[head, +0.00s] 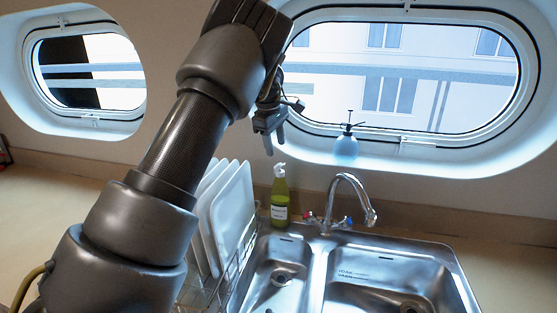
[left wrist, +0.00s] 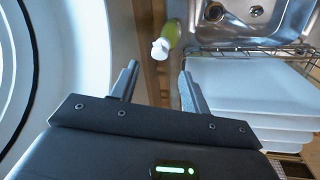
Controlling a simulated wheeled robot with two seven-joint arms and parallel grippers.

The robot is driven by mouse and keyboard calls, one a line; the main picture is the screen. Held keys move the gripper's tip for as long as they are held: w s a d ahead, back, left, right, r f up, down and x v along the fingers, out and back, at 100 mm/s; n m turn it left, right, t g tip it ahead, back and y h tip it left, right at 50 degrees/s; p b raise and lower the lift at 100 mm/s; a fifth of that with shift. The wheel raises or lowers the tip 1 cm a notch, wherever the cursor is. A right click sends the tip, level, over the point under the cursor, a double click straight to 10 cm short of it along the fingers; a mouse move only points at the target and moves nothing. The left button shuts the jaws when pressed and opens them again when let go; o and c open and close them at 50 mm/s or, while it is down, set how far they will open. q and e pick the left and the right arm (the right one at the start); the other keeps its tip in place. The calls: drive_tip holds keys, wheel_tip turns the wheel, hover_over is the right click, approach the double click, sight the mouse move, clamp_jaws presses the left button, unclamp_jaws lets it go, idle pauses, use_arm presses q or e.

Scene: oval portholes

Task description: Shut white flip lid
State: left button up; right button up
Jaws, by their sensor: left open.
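A green bottle (head: 280,201) with a pale label stands upright behind the sink, right of the dish rack. Its white flip lid (head: 279,169) is on top; it is too small to tell exactly how far it stands open. My left gripper (head: 275,141) is open and empty, above the bottle and apart from it. In the left wrist view the bottle (left wrist: 172,36) and its white lid (left wrist: 159,49) lie just beyond the gap between the open fingers (left wrist: 158,74). My right gripper is in neither view.
White plates (head: 232,215) stand in a wire rack (head: 236,268) left of the steel sink (head: 385,278). A faucet (head: 350,190) rises right of the bottle. A blue spray bottle (head: 346,147) stands by the large porthole (head: 410,75).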

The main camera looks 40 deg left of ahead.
sight(278, 164)
use_arm(q)
drive_tip(key=p+x, duration=0.1)
drive_tip(key=x, duration=0.5)
drive_tip(key=shift+w+a+f, duration=0.1)
drive_tip(key=shift+f, duration=0.3)
clamp_jaws()
